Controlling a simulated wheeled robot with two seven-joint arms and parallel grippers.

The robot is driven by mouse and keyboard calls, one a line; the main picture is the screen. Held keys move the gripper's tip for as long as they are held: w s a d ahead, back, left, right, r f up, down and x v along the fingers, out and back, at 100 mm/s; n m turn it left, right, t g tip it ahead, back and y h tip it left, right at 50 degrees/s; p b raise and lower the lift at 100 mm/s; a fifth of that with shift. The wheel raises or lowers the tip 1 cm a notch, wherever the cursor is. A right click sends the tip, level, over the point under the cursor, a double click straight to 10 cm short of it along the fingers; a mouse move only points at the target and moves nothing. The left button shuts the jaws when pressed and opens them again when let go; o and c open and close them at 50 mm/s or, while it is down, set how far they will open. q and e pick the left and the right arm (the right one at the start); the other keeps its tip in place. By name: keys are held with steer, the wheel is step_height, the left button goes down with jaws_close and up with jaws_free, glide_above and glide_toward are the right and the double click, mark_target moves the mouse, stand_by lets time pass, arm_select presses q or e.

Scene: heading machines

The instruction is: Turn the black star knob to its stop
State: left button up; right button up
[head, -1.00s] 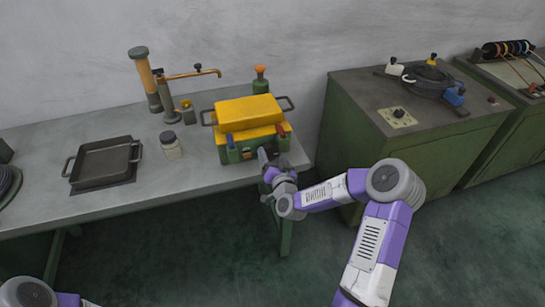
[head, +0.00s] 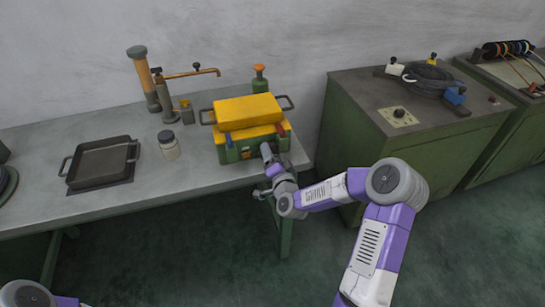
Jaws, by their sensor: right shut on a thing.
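The green case with a yellow lid (head: 250,108) stands at the right end of the grey workbench in the head view. My right gripper (head: 266,150) is against the right part of the case's green front. It is shut on the black star knob, which the fingers and wrist almost wholly hide, so its angle cannot be told. My left gripper is out of view; only a piece of my left arm shows at the bottom left corner.
A black tray (head: 101,160), a white jar with a dark lid (head: 169,146) and an orange-piped fixture (head: 165,85) stand left of the case on the workbench (head: 110,210). A green cabinet (head: 345,140) with a small black dial (head: 399,112) stands to the right.

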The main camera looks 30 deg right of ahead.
stand_by(0.3)
steer(key=o, duration=1)
steer(key=shift+o, duration=0.2)
steer(key=shift+f, duration=0.1)
